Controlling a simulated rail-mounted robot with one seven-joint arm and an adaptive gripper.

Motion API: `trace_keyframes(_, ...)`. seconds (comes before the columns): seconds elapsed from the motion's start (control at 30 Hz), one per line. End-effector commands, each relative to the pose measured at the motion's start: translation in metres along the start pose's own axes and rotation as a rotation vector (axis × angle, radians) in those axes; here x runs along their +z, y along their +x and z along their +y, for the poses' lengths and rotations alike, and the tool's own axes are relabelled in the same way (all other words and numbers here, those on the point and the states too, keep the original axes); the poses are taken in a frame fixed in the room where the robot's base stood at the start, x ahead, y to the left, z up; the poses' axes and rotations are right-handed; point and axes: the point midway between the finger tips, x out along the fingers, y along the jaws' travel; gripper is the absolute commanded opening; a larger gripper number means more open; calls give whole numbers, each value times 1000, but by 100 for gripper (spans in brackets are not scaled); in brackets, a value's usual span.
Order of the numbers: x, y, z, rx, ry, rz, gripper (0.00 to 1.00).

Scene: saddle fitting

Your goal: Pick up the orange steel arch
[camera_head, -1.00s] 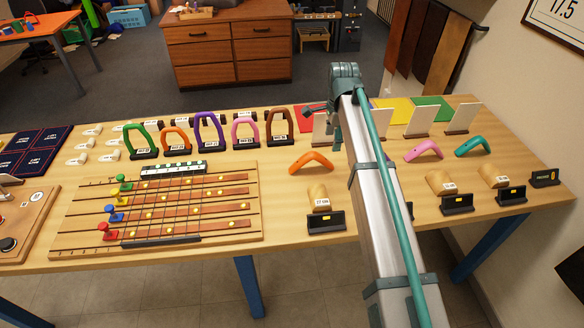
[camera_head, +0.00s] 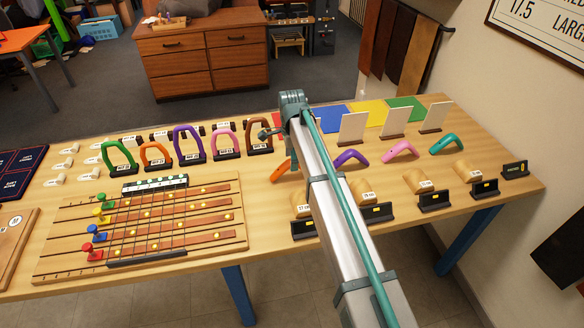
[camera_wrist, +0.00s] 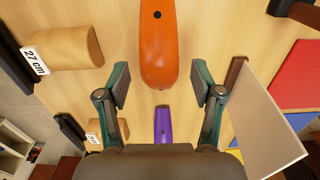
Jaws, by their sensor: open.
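The loose orange arch (camera_head: 280,172) lies on the table, its right part hidden behind my arm in the head view. In the wrist view the orange arch (camera_wrist: 158,42) comes down from the top edge, a dark hole in it. Its near end lies between the two fingers of my gripper (camera_wrist: 160,86), with a gap on both sides. The gripper is open and holds nothing. In the head view my arm hides the gripper's fingers.
A purple arch (camera_head: 350,157), a pink arch (camera_head: 401,149) and a teal arch (camera_head: 446,143) lie to the right. A 27 cm wooden block (camera_wrist: 70,46) is left of the gripper, and an upright white panel (camera_wrist: 258,120) is right of it. Coloured arches on stands (camera_head: 190,146) stand at left.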

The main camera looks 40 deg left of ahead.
Motion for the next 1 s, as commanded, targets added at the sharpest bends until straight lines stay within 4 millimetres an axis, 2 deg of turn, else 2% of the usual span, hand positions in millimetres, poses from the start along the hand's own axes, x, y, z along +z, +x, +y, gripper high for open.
trace_keyframes(0.23, -1, 28, 1, 1, 0, 0, 67)
trace_keyframes(0.47, -1, 32, 1, -1, 0, 0, 67)
trace_keyframes(0.57, -1, 31, 1, 0, 0, 0, 53)
trace_keyframes(0.87, -1, 31, 1, 0, 0, 0, 3)
trace_keyframes(0.9, -1, 31, 1, 0, 0, 0, 0)
trace_keyframes(1.0, -1, 31, 0, -1, 0, 0, 0)
